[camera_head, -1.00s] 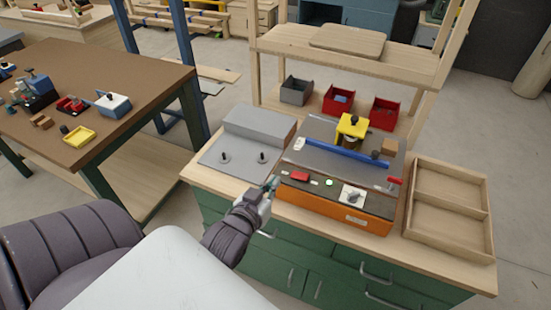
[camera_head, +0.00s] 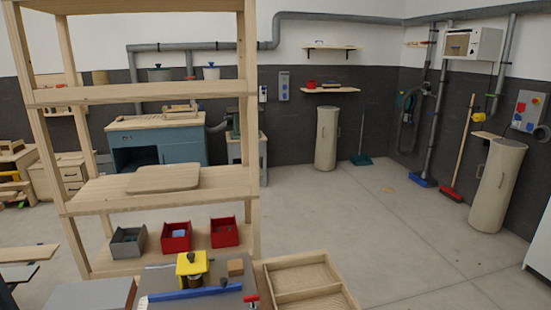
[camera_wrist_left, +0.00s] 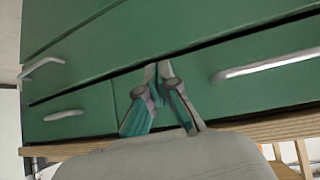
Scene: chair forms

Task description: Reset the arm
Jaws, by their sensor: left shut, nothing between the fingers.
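My left gripper (camera_wrist_left: 157,70) shows in the left wrist view, with its two slim fingers close together and nothing between them. It is shut. The fingertips point toward the green drawer fronts (camera_wrist_left: 190,55) of the workbench; I cannot tell how far apart they are from them. Neither arm shows in the head view, and my right gripper is in no view.
A wooden shelf (camera_head: 225,176) with several bins stands behind. Open floor (camera_head: 350,220) lies to the right.

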